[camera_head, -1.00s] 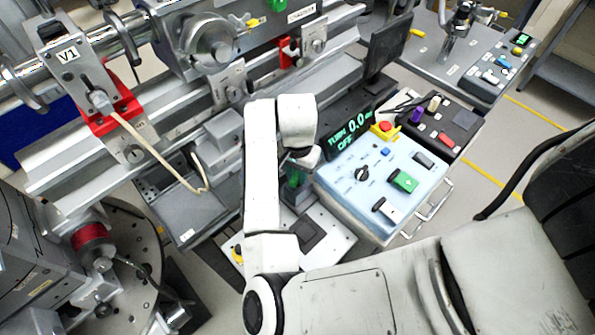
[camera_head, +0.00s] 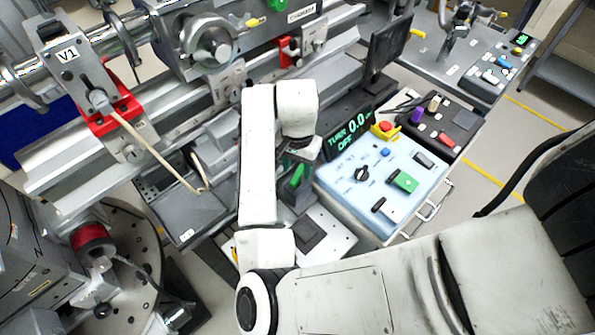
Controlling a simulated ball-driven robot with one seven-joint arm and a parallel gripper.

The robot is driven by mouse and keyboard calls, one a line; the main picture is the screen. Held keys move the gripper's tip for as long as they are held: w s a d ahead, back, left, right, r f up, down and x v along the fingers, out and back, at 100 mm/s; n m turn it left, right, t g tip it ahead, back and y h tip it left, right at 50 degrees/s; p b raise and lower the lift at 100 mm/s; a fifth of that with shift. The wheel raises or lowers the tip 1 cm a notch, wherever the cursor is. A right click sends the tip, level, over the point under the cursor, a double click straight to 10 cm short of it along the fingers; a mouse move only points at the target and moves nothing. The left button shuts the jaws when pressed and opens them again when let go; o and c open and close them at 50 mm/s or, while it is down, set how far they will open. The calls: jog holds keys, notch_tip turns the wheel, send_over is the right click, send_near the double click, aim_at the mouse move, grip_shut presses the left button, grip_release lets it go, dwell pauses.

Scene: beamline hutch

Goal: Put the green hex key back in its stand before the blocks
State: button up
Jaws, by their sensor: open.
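A green upright piece (camera_head: 296,176), which looks like the handle of the green hex key, shows just right of my forearm. It stands at a dark grey block that looks like its stand (camera_head: 299,197); how deep it sits is hidden. My gripper (camera_head: 291,160) is just above and behind the green piece, mostly hidden by my wrist and forearm. It is open. I cannot tell whether its fingers touch the green piece.
A light blue control box (camera_head: 340,190) with knobs and a red button (camera_head: 384,130) stands close on the right, a display (camera_head: 347,130) behind it. A beamline rail (camera_head: 150,135) runs along the back. A grey tray (camera_head: 190,215) lies left of my forearm.

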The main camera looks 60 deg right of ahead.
notch_tip(320, 180, up, 9)
jog(key=s+d+r+n+t+h, duration=0.1)
jog(key=d+n+h, duration=0.35)
jog(key=d, duration=0.35)
jog(key=s+a+f+n+y, duration=0.2)
jog(key=s+a+f+n, duration=0.4)
jog(key=a, duration=0.3)
jog(key=s+a+f+n+y, duration=0.2)
jog(key=s+a+f+n, duration=0.3)
jog(key=a+f, duration=0.3)
jog(key=shift+s+a+f+n+p, duration=0.4)
jog(key=shift+s+a, duration=0.5)
jog(key=shift+a, duration=0.35)
